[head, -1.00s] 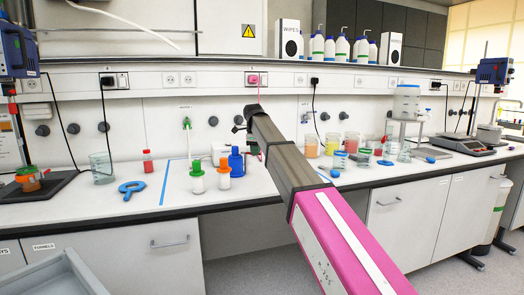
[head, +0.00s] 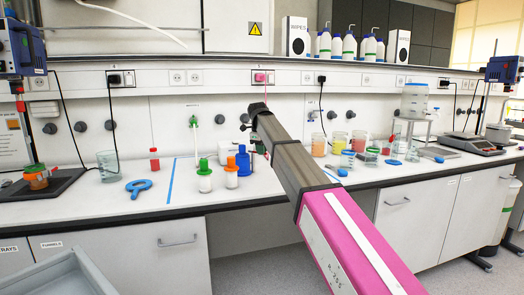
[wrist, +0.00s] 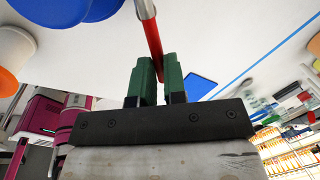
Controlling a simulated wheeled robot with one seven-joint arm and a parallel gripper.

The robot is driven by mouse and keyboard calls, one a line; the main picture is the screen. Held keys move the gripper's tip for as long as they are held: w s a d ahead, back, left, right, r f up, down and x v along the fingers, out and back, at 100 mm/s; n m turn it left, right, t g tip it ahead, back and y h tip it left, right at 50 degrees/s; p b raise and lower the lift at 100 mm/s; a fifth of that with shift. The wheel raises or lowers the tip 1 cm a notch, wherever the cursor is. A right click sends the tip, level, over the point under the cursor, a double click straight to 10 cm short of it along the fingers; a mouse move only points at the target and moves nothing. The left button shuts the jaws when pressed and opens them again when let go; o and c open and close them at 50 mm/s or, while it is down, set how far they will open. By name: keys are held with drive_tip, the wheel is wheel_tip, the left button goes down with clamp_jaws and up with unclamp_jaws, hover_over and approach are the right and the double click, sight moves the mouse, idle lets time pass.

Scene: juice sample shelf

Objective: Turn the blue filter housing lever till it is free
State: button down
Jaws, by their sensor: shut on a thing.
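My gripper (wrist: 157,65) has two green fingers that are closed around a red bar (wrist: 152,36) in the wrist view. The bar runs up from between the fingertips to a pale metal part at the top edge. It looks like the lever's handle, but no blue lever shows clearly. A large blue round thing (wrist: 52,8) lies at the upper left of the wrist view; I cannot tell whether it is the filter housing. In the head view my arm reaches over the bench and hides the gripper and what it holds.
A blue bottle (head: 243,160), a green-capped bottle (head: 204,177) and an orange-capped bottle (head: 231,174) stand left of my arm. A blue ring-shaped tool (head: 138,187) lies farther left. Beakers (head: 339,142) stand to the right.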

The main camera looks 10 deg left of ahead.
drive_tip(key=c, duration=1.2)
unclamp_jaws()
drive_tip(key=shift+o, duration=0.2)
drive_tip(key=shift+r, duration=0.1)
wheel_tip(320, 180, up, 10)
drive_tip(key=s, duration=0.2)
drive_tip(key=shift+a+r, duration=0.2)
drive_tip(key=shift+a, duration=0.15)
